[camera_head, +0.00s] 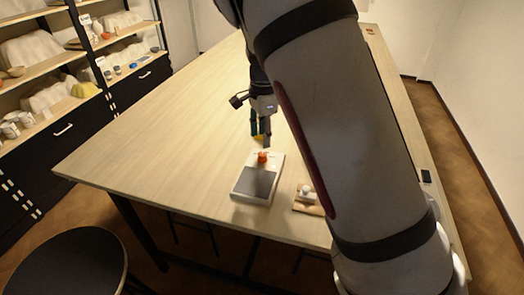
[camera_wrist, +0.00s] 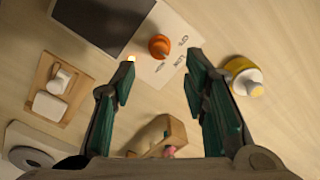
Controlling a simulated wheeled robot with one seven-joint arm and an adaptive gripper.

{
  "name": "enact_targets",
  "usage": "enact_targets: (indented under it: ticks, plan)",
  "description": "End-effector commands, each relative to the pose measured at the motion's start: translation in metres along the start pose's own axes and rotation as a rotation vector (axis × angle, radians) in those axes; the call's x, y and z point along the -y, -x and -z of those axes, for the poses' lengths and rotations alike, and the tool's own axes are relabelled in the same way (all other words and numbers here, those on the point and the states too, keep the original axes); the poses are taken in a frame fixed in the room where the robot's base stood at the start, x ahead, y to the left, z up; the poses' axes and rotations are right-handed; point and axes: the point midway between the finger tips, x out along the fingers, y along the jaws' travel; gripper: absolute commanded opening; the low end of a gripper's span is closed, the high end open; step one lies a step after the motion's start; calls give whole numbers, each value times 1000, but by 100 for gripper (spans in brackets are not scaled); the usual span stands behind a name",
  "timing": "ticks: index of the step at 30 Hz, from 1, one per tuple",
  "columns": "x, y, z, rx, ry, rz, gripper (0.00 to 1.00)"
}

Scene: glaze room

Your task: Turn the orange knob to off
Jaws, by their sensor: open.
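The orange knob (camera_wrist: 159,46) stands on a white panel (camera_wrist: 150,73) that also bears a dark plate and printed labels, one of which seems to read "LOW". In the head view the knob (camera_head: 262,157) sits at the back end of the white unit (camera_head: 238,197) on the table. My gripper (camera_wrist: 156,73) is open and empty, with its green-padded fingers apart and the knob seen between and beyond the tips. In the head view my gripper (camera_head: 262,138) is just behind and above the knob. I cannot tell which setting the knob points to.
A wooden tray (camera_wrist: 42,72) with white pieces lies beside the unit. A yellow bottle (camera_wrist: 243,76) stands near one finger, and a tan block-like thing (camera_wrist: 155,136) lies below the fingers. The left of the table (camera_head: 130,160) is clear. Shelves stand at left.

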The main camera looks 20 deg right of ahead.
Motion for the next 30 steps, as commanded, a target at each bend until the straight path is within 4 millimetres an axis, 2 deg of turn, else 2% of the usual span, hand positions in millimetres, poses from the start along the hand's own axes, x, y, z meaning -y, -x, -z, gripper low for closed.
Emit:
enact_targets:
  ticks: [3,10,15,24,27,30]
  plan:
    - [-1,-24,0,-1,-1,-4,41]
    - [-1,-57,1,0,0,-2,41]
    - [0,-67,0,0,0,0,41]
    - [0,-69,0,0,1,1,41]
    - [0,-69,0,1,0,1,18]
    - [0,-68,0,1,0,1,0]
